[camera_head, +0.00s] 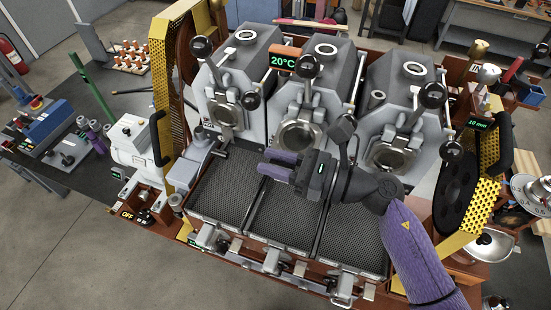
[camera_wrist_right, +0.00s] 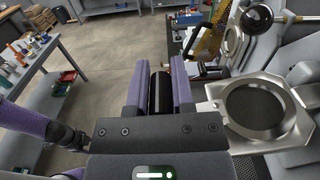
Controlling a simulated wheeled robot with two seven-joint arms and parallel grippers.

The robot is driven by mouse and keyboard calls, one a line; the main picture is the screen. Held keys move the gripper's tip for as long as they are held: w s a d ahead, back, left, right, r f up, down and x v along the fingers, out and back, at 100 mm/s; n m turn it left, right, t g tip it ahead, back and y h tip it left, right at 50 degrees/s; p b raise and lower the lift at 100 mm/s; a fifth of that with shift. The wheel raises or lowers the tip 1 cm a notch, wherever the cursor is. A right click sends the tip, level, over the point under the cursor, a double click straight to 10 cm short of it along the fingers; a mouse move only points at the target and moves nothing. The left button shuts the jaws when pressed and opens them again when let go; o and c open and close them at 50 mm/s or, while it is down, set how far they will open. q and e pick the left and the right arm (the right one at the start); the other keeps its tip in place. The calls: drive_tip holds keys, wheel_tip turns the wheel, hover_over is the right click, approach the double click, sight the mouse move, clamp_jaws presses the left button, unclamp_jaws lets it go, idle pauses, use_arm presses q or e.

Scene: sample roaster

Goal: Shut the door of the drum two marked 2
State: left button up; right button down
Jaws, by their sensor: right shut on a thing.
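Drum two (camera_head: 318,75) is the middle of three grey roaster drums in the head view. Its round metal door (camera_head: 298,135) is low on the front; how far it stands from the drum is hard to tell. My right gripper (camera_head: 270,164) is just below and in front of this door, fingers pointing left. In the right wrist view, its purple fingers (camera_wrist_right: 161,90) are shut on a black handle (camera_wrist_right: 161,92). A metal ring plate (camera_wrist_right: 290,140) stands close to the right of the fingers; its join to the handle is hidden.
Drum one (camera_head: 240,75) stands to the left and drum three (camera_head: 400,85) to the right, each with black ball levers. Dark mesh cooling trays (camera_head: 222,190) lie below the drums. Yellow perforated guards (camera_head: 487,200) flank the machine.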

idle(0.5)
wheel_tip(320, 180, down, 9)
drive_tip(key=w+n+b, duration=0.1)
drive_tip(key=n+b, duration=0.6)
drive_tip(key=b, duration=1.2)
drive_tip(key=shift+w+d+f, duration=0.2)
drive_tip(key=shift+w+d, duration=0.05)
drive_tip(key=shift+w, duration=0.05)
drive_tip(key=shift+c, duration=2.4)
unclamp_jaws()
drive_tip(key=b+v, duration=0.4)
drive_tip(key=v, duration=0.6)
drive_tip(key=shift+b, duration=0.3)
